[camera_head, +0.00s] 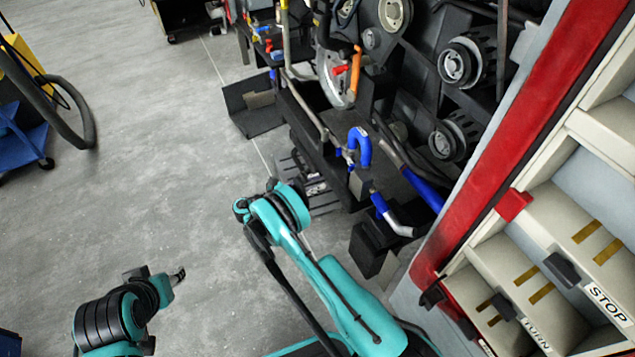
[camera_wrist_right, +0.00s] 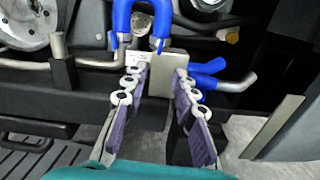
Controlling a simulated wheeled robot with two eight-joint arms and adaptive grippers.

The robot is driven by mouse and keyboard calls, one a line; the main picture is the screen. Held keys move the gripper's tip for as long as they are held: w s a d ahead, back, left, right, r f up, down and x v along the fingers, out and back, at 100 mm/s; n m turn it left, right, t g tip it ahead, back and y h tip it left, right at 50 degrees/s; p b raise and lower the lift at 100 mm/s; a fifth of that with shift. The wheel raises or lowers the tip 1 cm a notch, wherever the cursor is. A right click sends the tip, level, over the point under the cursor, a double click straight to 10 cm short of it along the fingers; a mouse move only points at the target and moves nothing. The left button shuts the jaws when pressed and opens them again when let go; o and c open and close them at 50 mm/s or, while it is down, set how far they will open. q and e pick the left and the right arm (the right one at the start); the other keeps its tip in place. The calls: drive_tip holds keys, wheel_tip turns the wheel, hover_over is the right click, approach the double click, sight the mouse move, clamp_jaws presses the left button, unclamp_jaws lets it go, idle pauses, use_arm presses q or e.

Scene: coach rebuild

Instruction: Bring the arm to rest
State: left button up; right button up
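In the right wrist view, my right gripper (camera_wrist_right: 160,73) is open, with its two fingers apart and nothing between them. Beyond the fingers are a blue bent pipe (camera_wrist_right: 121,18) and a grey block (camera_wrist_right: 172,62); they look apart from the fingers. In the head view, my teal right arm reaches up from the bottom middle, and its far end is left of the engine rig. The right fingers are hard to make out there. My left arm is at the bottom left, with a small dark tip at its end; its fingers are too small to read.
The engine rig with the blue pipe (camera_head: 360,146) stands at the top middle. A red-edged cabinet with pale shelves (camera_head: 545,215) fills the right side. A blue cart (camera_head: 22,140) with a black hose is at the far left. The grey floor (camera_head: 140,150) between is clear.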

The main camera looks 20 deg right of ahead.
idle(0.3)
wheel_tip(320, 180, up, 10)
drive_tip(key=w+d+m+t+y, duration=0.2)
drive_tip(key=y, duration=0.2)
drive_tip(key=s+r+m+y, duration=0.6)
drive_tip(key=s+r+y, duration=0.1)
drive_tip(key=s+r, duration=0.35)
drive_tip(key=s+a+m+t+y, duration=0.2)
drive_tip(key=s+a+m, duration=0.3)
drive_tip(key=s, duration=0.4)
drive_tip(key=s+a+r+m+t+y, duration=0.1)
drive_tip(key=s+a+m+y, duration=0.3)
drive_tip(key=s, duration=0.6)
drive_tip(key=shift+a+r+m+t+y, duration=0.2)
drive_tip(key=shift+a+m+t+y, duration=0.15)
drive_tip(key=shift+m+t+y, duration=0.15)
